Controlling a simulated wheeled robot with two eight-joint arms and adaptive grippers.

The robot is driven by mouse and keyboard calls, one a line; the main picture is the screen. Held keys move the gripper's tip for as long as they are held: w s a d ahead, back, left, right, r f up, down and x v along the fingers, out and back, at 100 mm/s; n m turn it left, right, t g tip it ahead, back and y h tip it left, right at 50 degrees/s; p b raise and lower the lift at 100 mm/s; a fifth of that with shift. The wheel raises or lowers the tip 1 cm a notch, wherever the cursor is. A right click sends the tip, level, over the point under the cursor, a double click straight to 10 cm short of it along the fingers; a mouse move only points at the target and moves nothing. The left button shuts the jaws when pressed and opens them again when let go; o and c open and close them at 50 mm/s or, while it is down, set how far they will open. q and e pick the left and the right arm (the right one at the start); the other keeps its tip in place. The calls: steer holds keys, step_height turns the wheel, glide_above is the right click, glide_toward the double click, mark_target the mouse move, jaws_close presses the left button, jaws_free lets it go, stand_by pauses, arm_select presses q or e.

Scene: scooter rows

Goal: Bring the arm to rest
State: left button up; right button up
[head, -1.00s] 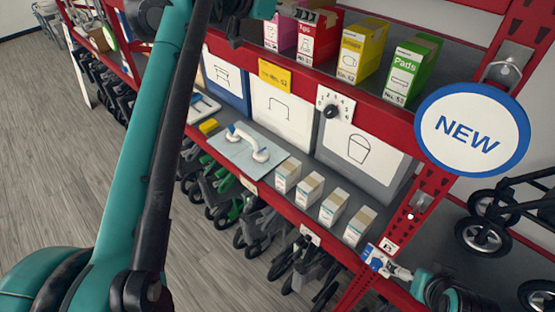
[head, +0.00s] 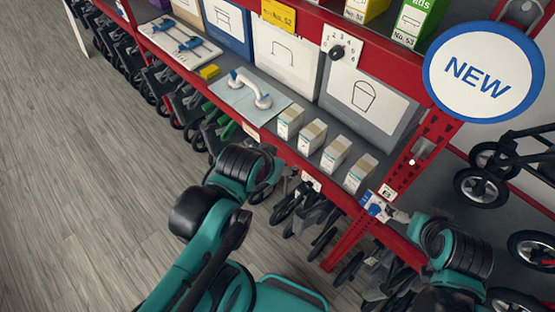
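My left arm (head: 190,215) is folded low in the lower middle of the head view, in front of the scooter row and below the shelf. Its wrist end (head: 245,165) points toward the lower shelf edge, and no fingers of the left gripper can be made out. My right arm (head: 465,255) comes in from the lower right. Its grey gripper end (head: 401,216) is at a small blue-and-white item (head: 375,206) by the red post. I cannot tell whether the fingers are closed on that item.
The red shelf (head: 330,185) holds several small white boxes (head: 336,154), a white handle on a pale mat (head: 250,88) and picture bins (head: 368,95). A round NEW sign (head: 483,73) hangs on the post. Scooters are parked underneath. The wood floor (head: 75,190) at left is open.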

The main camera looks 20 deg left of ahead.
step_height(320, 180, down, 38)
steer(key=b, duration=3.7)
steer(key=shift+b, duration=0.4)
steer(key=shift+r, duration=0.1)
